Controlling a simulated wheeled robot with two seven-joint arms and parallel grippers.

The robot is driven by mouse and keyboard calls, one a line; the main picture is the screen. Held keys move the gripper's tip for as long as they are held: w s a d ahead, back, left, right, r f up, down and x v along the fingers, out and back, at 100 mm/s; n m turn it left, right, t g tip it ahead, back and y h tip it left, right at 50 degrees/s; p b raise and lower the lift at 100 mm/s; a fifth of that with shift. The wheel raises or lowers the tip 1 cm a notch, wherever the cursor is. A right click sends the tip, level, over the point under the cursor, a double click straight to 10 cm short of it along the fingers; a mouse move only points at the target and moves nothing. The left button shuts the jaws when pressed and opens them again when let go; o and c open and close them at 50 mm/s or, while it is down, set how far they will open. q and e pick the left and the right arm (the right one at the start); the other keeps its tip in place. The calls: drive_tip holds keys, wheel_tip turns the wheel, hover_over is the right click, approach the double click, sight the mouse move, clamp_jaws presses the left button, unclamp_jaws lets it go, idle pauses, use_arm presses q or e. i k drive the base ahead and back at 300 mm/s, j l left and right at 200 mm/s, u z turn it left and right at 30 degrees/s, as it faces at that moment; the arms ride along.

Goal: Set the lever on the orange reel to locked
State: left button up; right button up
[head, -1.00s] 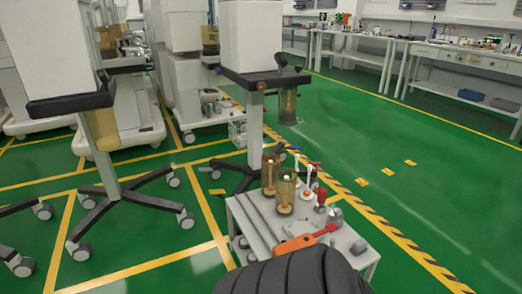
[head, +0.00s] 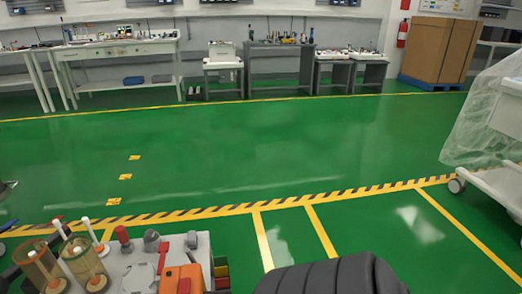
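An orange object (head: 182,279), which may be the orange reel, lies on the grey-white cart top (head: 137,262) at the lower left of the head view. The bottom edge of the picture cuts it off. A red bar (head: 163,256) sticks up beside its upper left; I cannot tell whether this is its lever or which way the lever is set. Neither of my grippers shows in the view.
Two amber jars (head: 82,262) (head: 40,266), white-stemmed parts and a red knob (head: 122,235) crowd the cart's left side. Small coloured bins (head: 221,270) hang at its right edge. Green floor is open beyond. A plastic-draped cart (head: 500,125) stands at the right.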

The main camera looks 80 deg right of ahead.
sight(188, 250)
drive_tip(key=i+z, duration=0.1)
drive_tip(key=z, duration=0.35)
drive_tip(key=i+j+z, duration=0.1)
drive_tip(key=z, duration=0.3)
drive_tip(key=j+z, duration=0.2)
drive_tip(key=z, duration=0.25)
drive_tip(key=i+j+z, duration=0.1)
drive_tip(key=z, duration=0.35)
drive_tip(key=j+z, duration=0.25)
drive_tip(key=z, duration=0.2)
drive_tip(key=j+z, duration=0.2)
drive_tip(key=z, duration=0.2)
